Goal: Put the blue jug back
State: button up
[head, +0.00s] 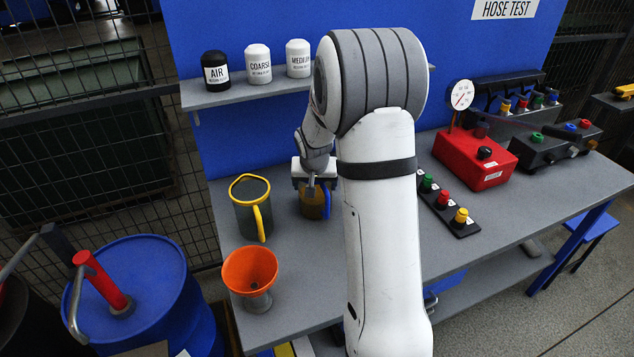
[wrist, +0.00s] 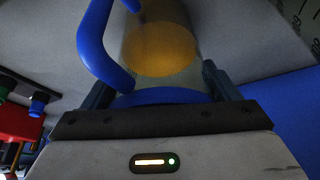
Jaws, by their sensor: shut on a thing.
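The blue jug (wrist: 160,50) has a blue rim and blue handle, a clear body and amber liquid inside. In the wrist view my gripper (wrist: 165,95) is shut on it near the rim, with a finger on each side. My arm hides part of the jug's right side. I cannot tell whether its base touches the bench.
A yellow-rimmed jug (head: 248,210) stands close to the left, with an orange funnel (head: 250,272) in front. A shelf (head: 250,91) with several labelled filters is above. A red gauge box (head: 474,158) and a button strip (head: 447,204) are right. A blue drum (head: 140,300) is left.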

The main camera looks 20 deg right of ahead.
jog(key=o, duration=1.3)
jog(key=shift+o, duration=0.2)
jog(key=b+v, duration=0.1)
jog(key=v, duration=1.1)
jog(key=s+a+r+n+y, duration=0.1)
jog(key=s+a, duration=0.3)
jog(key=s, duration=0.9)
jog(key=s+a+r+n+g, duration=0.1)
jog(key=s+a+n, duration=0.2)
jog(key=s, duration=1)
jog(key=shift+s+a+y, duration=0.15)
jog(key=shift+a+y, duration=0.25)
jog(key=shift+a, duration=0.8)
